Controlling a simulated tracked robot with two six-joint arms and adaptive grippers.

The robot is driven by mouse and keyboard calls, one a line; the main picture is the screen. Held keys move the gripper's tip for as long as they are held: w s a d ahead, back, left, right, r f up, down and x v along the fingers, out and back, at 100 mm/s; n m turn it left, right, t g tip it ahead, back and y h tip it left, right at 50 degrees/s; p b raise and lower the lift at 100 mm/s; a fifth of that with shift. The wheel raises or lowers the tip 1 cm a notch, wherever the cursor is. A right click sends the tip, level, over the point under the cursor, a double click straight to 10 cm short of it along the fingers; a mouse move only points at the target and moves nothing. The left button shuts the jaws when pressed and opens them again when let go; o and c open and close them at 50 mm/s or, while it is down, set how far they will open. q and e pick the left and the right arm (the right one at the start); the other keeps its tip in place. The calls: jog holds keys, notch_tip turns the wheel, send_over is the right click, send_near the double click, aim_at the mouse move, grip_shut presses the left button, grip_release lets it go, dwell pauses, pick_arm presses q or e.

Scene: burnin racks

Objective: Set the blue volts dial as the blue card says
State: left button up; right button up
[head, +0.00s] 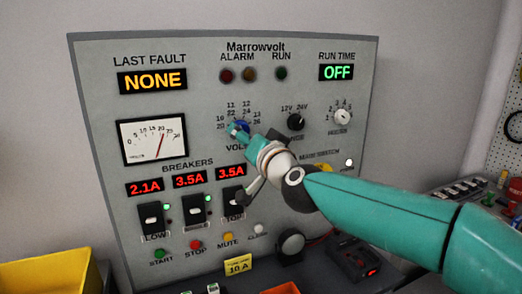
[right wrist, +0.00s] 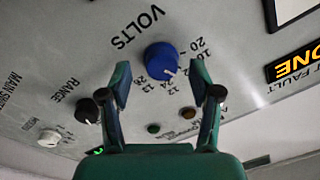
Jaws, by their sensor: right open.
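The blue volts dial (right wrist: 160,58) is on the panel and shows clearly in the right wrist view, which sees the panel upside down. Its white pointer mark faces the lower right of that view, toward the scale's middle numbers; I cannot tell the exact figure. In the head view the dial (head: 243,128) is partly hidden by my right gripper (head: 238,135). My right gripper (right wrist: 160,84) is open, with one finger on each side of the dial and gaps to both. I see no blue card. My left gripper is not in view.
The range knob (head: 296,121) and a white knob (head: 343,117) sit right of the dial. Breaker switches (head: 151,218) and lit buttons are below. A yellow card (head: 238,265) reads 10 A. A yellow bin (head: 45,275) stands at the lower left.

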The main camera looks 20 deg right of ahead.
jog(key=s, duration=1)
jog(key=shift+d+f, duration=0.25)
jog(key=shift+d, duration=0.1)
